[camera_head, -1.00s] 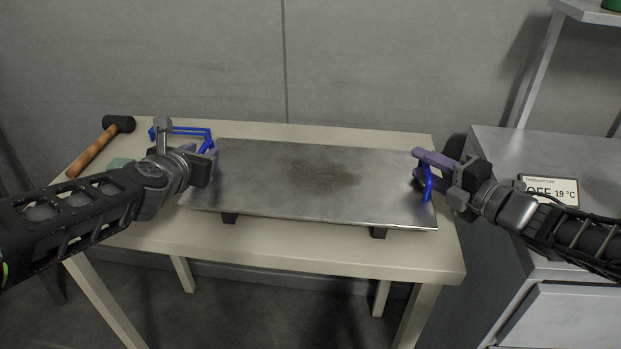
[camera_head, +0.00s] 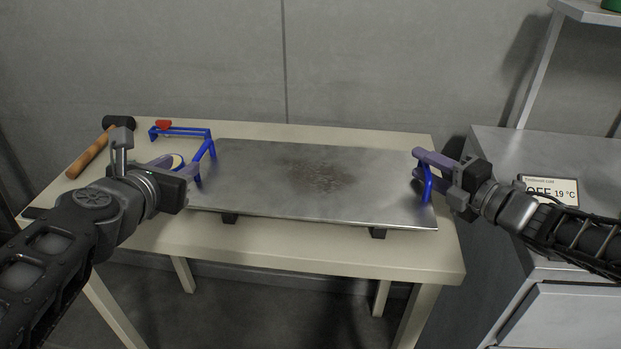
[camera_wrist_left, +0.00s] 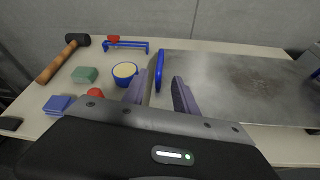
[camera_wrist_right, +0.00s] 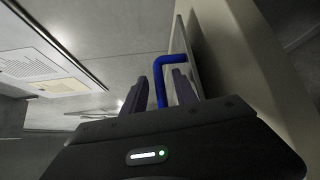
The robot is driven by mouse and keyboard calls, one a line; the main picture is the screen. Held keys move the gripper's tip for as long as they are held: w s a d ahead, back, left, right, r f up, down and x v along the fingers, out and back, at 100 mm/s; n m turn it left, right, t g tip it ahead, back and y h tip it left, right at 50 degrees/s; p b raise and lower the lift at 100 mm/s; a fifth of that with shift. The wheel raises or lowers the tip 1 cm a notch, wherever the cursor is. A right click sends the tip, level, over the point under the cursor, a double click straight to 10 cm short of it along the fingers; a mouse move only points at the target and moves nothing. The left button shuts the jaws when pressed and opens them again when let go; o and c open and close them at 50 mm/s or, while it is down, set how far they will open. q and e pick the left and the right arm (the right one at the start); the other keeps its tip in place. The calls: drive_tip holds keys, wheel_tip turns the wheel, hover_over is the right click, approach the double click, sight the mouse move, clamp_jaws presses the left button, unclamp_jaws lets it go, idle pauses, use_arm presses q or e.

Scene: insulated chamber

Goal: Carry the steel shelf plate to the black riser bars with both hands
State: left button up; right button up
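The steel shelf plate (camera_head: 285,185) lies flat on the black riser bars, whose ends show under its front edge at left (camera_head: 230,218) and right (camera_head: 379,233). It has a blue handle at each end. My left gripper (camera_head: 178,168) is open and empty, a little back from the left handle (camera_head: 207,160); in the left wrist view, the handle (camera_wrist_left: 159,70) stands just ahead between the fingertips. My right gripper (camera_head: 420,165) is at the right handle (camera_head: 428,186). In the right wrist view its fingers stand apart with the handle (camera_wrist_right: 162,90) between them.
On the table's left are a mallet (camera_head: 92,152), a blue rack (camera_head: 180,132) with a red item, a blue cup (camera_wrist_left: 125,75), a green block (camera_wrist_left: 85,75) and blue pads (camera_wrist_left: 57,105). A cabinet with a display (camera_head: 550,190) stands right. The table's front strip is clear.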

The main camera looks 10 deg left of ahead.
idle(0.3)
drive_tip(key=v, duration=1.2)
